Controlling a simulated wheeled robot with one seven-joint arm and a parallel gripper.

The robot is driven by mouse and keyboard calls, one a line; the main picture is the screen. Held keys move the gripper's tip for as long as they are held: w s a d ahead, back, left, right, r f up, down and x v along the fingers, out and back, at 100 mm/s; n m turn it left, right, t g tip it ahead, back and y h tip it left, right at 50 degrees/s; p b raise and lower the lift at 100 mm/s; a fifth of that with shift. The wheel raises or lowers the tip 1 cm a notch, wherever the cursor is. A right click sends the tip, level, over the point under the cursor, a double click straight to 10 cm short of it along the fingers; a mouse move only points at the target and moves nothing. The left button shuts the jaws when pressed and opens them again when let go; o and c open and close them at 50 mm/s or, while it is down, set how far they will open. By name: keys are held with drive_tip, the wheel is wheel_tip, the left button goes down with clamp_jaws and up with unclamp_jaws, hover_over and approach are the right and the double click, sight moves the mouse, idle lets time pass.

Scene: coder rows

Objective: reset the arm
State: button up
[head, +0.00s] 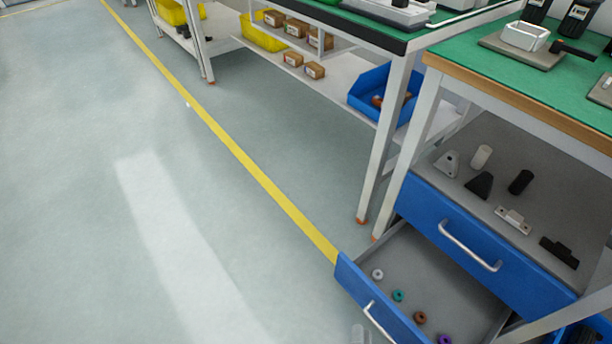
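Only a small grey rounded piece (358,335) shows at the bottom edge, just left of the lower drawer's handle. It may be the tip of my gripper, but too little shows to be sure. The rest of my arm is out of view. I cannot see whether the gripper is open or shut, or whether it touches the handle. The lower blue drawer (381,303) is pulled open, with several small coloured rings inside. The upper blue drawer (480,250) also has a silver handle.
A blue bin (372,88) and small brown boxes sit on the shelf behind. The floor left of the yellow line (240,155) is clear.

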drive_tip(key=s+d+r+n+g+y+p, duration=0.1)
drive_tip(key=s+d+r+n, duration=0.4)
drive_tip(key=s+r, duration=0.4)
drive_tip(key=s+d+r+n+g+y, duration=0.1)
drive_tip(key=s+d+r+n, duration=0.2)
drive_tip(key=s+r+n, duration=0.6)
drive_tip(key=w+r+m+p, duration=0.2)
drive_tip(key=w+r+p, duration=0.1)
drive_tip(key=r+p, duration=3)
drive_tip(key=shift+d+r, duration=0.15)
drive_tip(key=shift+r, duration=0.7)
drive_tip(key=shift+s, duration=0.1)
